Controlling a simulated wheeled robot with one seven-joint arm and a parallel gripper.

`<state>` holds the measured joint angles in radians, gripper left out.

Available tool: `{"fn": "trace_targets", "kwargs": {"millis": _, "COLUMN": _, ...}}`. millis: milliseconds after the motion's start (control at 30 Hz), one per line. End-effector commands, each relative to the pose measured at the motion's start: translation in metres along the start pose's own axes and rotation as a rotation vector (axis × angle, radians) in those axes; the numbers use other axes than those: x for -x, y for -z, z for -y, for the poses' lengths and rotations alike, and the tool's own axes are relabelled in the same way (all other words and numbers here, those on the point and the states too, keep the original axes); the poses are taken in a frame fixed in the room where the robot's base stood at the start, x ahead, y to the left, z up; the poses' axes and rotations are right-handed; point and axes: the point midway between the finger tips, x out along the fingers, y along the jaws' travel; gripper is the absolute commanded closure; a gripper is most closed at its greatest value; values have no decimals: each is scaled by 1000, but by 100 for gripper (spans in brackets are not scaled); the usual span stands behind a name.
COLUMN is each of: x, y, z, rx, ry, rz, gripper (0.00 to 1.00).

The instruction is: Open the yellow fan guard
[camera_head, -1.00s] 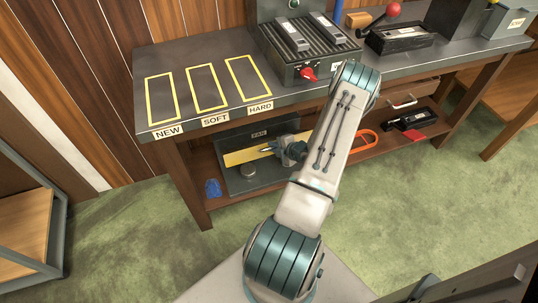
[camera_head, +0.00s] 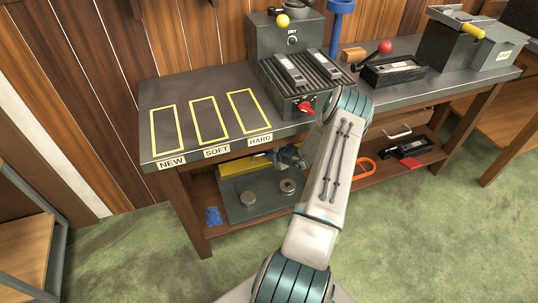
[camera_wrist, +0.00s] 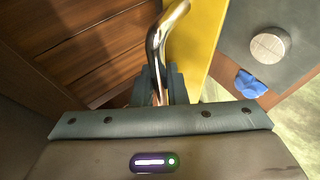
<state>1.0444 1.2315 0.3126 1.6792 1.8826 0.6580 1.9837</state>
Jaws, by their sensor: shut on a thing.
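The yellow fan guard (camera_head: 235,168) is on the lower shelf, tilted up along the back of a dark grey fan unit (camera_head: 265,209). It also shows as a yellow panel in the wrist view (camera_wrist: 193,45). A curved shiny metal handle (camera_wrist: 155,45) stands beside the panel. My gripper (camera_wrist: 160,92) is shut on this handle. In the head view my gripper (camera_head: 288,157) is at the guard's right end, partly hidden by my arm.
The bench top (camera_head: 200,88) with yellow outlines overhangs the shelf just above my gripper. A blue object (camera_head: 212,216) lies left of the unit. An orange loop (camera_head: 365,168) and a black device (camera_head: 410,147) lie right on the shelf. Green floor in front is clear.

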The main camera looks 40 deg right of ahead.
Motion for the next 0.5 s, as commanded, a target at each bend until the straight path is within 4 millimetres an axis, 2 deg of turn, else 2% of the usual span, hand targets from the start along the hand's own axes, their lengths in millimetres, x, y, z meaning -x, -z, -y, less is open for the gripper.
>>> {"fn": "trace_targets", "kwargs": {"millis": 167, "x": 0, "y": 0, "z": -2, "rx": 2, "ry": -4, "rz": -1, "gripper": 100}}
{"fn": "trace_targets", "kwargs": {"millis": 200, "x": 0, "y": 0, "z": -2, "rx": 2, "ry": -4, "rz": -1, "gripper": 79}}
{"fn": "trace_targets", "kwargs": {"millis": 267, "x": 0, "y": 1, "z": -2, "rx": 2, "ry": -3, "rz": -1, "gripper": 66}}
{"fn": "trace_targets", "kwargs": {"millis": 500, "x": 0, "y": 0, "z": 0, "rx": 1, "ry": -1, "rz": -1, "gripper": 66}}
